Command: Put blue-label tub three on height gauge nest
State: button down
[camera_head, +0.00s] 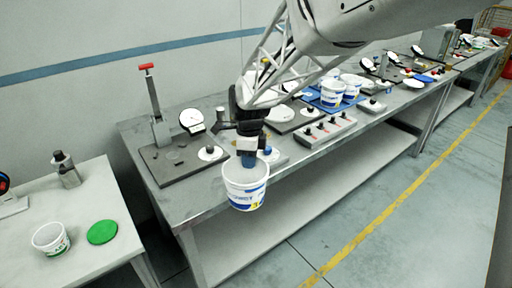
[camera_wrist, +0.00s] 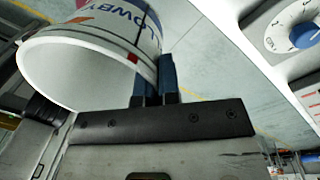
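A white tub with a blue label and a yellow 3 (camera_head: 246,190) hangs from my gripper (camera_head: 248,160), upright and open at the top, in front of the bench's near edge. In the wrist view the tub (camera_wrist: 100,45) fills the upper left, and the two blue fingers of my gripper (camera_wrist: 155,80) are shut on its wall. A stand with a red handle (camera_head: 155,105) and a round dial (camera_head: 192,121) rises from a dark base plate (camera_head: 160,170) at the bench's left end. I cannot tell for certain which mark on this plate is the height gauge nest.
Blue-label tubs (camera_head: 332,93) stand on a blue tray (camera_head: 318,102) farther along the bench. A grey box with several knobs (camera_head: 325,131) sits near the front edge. A side table (camera_head: 85,225) at left holds a green-label tub (camera_head: 50,239) and a green lid (camera_head: 102,232).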

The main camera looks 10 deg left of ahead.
jog(key=w+a+r+m, duration=0.1)
jog(key=w+a+r, duration=0.5)
jog(key=a+r, duration=0.2)
jog(key=w+a+r+m, duration=0.1)
jog(key=w+a+r, duration=0.6)
jog(key=a, duration=0.5)
jog(key=w+a+r+m, duration=0.1)
jog(key=w+a+r, duration=0.5)
jog(key=a+r, duration=0.4)
jog(key=shift+w+a+r, duration=0.15)
jog(key=shift+w+a, duration=0.2)
notch_tip(320, 180, down, 24)
jog(key=shift+f, duration=2)
jog(key=shift+f, duration=0.15)
